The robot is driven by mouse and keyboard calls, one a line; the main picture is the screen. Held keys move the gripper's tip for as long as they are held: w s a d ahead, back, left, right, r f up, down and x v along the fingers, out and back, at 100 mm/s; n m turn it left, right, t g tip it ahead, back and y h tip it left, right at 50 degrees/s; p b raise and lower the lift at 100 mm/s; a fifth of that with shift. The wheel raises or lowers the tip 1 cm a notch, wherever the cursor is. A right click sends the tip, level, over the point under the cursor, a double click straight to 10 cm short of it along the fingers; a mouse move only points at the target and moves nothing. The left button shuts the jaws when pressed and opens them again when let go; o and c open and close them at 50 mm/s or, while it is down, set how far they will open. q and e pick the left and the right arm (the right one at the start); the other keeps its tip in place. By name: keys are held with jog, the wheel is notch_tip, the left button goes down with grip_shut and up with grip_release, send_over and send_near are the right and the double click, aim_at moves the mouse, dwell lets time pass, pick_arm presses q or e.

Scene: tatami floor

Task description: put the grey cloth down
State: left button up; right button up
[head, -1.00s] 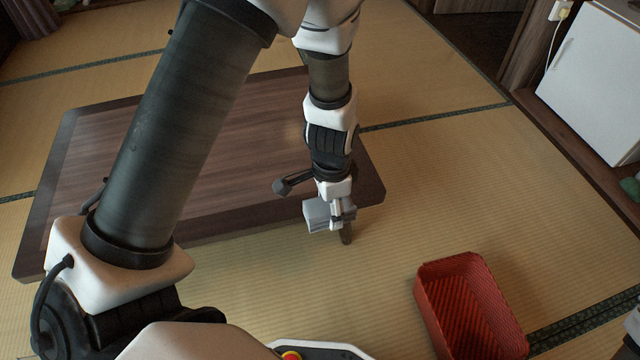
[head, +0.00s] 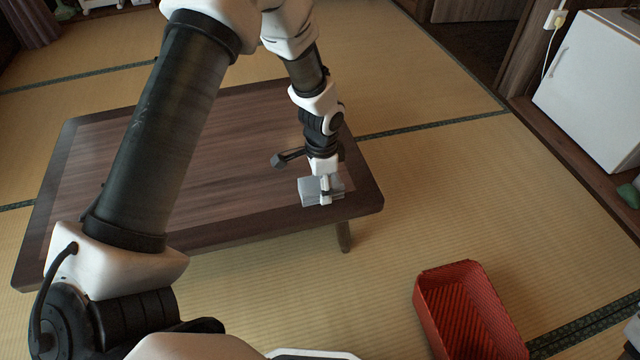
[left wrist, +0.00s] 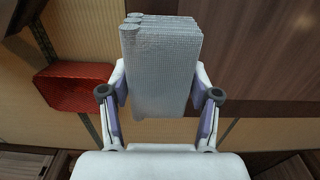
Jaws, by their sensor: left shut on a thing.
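The grey cloth (head: 313,191) is a folded, textured block held in my left gripper (head: 324,192). In the head view the cloth shows at the near right corner of the low dark wooden table (head: 230,222). In the left wrist view the cloth (left wrist: 160,70) fills the space between the fingers of my left gripper (left wrist: 160,105), which is shut on it. I cannot tell whether the cloth touches the tabletop or hangs just above it. My right gripper is not in view.
A red woven basket (head: 465,310) stands on the tatami to the right of the table. It also shows in the left wrist view (left wrist: 75,88). A white cabinet (head: 590,90) is at the far right. Much of the tabletop is bare.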

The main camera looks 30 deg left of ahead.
pick_arm(q)
jog(key=w+a, duration=0.1)
jog(key=w+a+f+b, duration=0.1)
jog(key=w, duration=0.1)
jog(key=shift+w+a, duration=0.2)
jog(key=shift+a, duration=0.1)
jog(key=shift+w+a+f+b, duration=0.15)
jog(key=shift+w+a+b, duration=0.1)
jog(key=shift+b, duration=0.1)
notch_tip(320, 180, down, 3)
jog(key=shift+f+b, duration=0.1)
jog(key=shift+b, duration=1.15)
jog(key=shift+r, duration=0.25)
jog(key=shift+c, duration=0.5)
jog(key=shift+f, duration=0.1)
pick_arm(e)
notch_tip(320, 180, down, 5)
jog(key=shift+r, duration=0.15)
pick_arm(q)
jog(key=o, duration=1.1)
